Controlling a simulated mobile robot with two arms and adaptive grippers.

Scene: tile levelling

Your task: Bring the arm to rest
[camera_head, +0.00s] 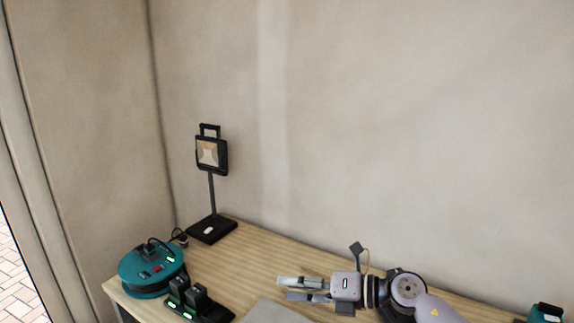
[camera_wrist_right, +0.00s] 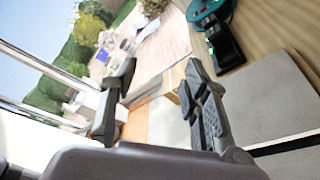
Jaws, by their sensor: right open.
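My right gripper (camera_head: 283,288) reaches in from the right over the wooden bench (camera_head: 258,253) in the head view, its fingers pointing left. In the right wrist view its two fingers (camera_wrist_right: 165,95) are spread apart with nothing between them. A grey tile-like slab (camera_head: 268,311) lies at the bench front, below the gripper in the picture; a grey slab surface also shows in the right wrist view (camera_wrist_right: 262,98). My left gripper is not in view.
A teal cable reel (camera_head: 138,273), a black charger with green lights (camera_head: 198,301) and a black work lamp (camera_head: 212,152) stand on the left of the bench. A teal item (camera_head: 546,313) is at the lower right. A wall runs behind the bench.

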